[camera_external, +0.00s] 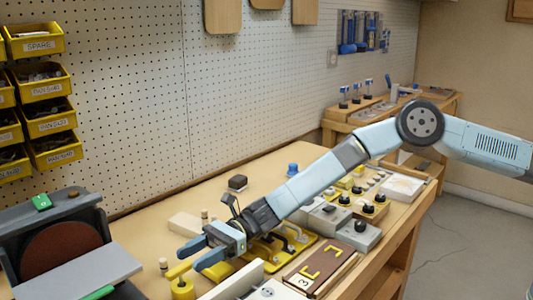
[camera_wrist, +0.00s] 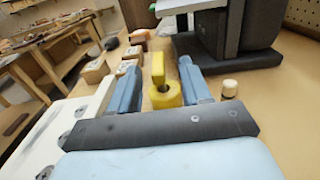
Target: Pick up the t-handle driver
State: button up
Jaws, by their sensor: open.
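The yellow t-handle driver (camera_external: 179,271) stands upright at the near front of the bench, with a crossbar on top and a round yellow collar or holder (camera_external: 182,290) below. My gripper (camera_external: 199,253) is open, its blue fingers pointing towards the driver from the upper right. In the wrist view the driver (camera_wrist: 158,68) shows between the two fingers of my gripper (camera_wrist: 158,72), with a gap on each side. The round yellow part (camera_wrist: 165,97) is nearer the palm. I cannot tell whether the fingers are level with the crossbar.
A grey belt-sander-like machine (camera_external: 70,245) stands at the left. A small capped bottle (camera_external: 163,264) is close to the driver; it shows right of the fingers in the wrist view (camera_wrist: 229,88). A brown tray (camera_external: 320,268) and a white block (camera_external: 235,280) lie to the right.

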aim_at(186, 264)
jog(key=x, duration=0.3)
jog(key=shift+s+f, duration=0.15)
jog(key=shift+s, duration=0.15)
jog(key=shift+x, duration=0.85)
jog(key=shift+w, duration=0.1)
jog(key=shift+c, duration=0.2)
grip_shut()
